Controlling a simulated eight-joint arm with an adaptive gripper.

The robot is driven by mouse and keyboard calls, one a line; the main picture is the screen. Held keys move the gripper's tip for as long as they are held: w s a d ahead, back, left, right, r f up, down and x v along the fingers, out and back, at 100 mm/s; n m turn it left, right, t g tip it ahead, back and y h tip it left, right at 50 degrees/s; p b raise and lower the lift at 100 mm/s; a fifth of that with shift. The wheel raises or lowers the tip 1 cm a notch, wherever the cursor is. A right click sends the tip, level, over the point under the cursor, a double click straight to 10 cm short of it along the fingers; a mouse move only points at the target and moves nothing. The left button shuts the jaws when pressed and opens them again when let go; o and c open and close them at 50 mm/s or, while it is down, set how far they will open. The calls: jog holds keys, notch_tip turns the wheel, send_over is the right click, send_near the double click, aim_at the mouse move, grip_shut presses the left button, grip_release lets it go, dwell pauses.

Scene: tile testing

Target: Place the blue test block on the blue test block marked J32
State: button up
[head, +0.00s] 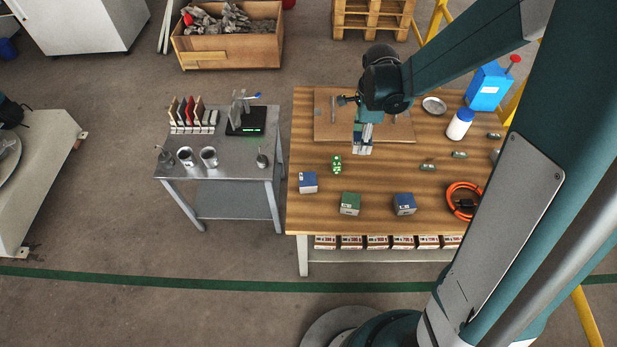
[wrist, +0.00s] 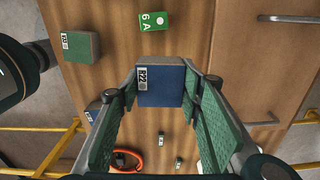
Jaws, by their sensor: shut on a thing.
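My gripper (head: 363,148) is above the wooden table, pointing down. In the wrist view its green-padded fingers (wrist: 161,105) are closed on a blue block (wrist: 162,85) with a small black-and-white label whose mark I cannot read surely. In the head view the held block cannot be made out. One blue block (head: 308,183) stands at the table's left front. Another blue block (head: 404,204) stands at the front middle; it shows partly behind a finger in the wrist view (wrist: 92,111). Their marks are too small to read in the head view.
A green block (head: 350,204) stands between the two blue ones. A green piece marked 6A (head: 337,164) lies left of my gripper. An orange hose (head: 463,200), a white bottle (head: 460,124) and small parts lie to the right. A brown board (head: 330,125) lies behind.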

notch_tip(320, 180, up, 4)
jog(key=p, duration=0.2)
send_over(308, 179)
jog(key=shift+f+n, duration=0.2)
jog(key=shift+n, duration=0.1)
jog(key=shift+f, duration=0.1)
jog(key=shift+f+b, duration=0.65)
jog(key=shift+f, duration=2.4)
jog(key=shift+f, duration=0.1)
jog(key=shift+f+b, duration=0.45)
jog(key=shift+f, duration=1.35)
jog(key=shift+f, duration=0.1)
jog(key=o, duration=1.1)
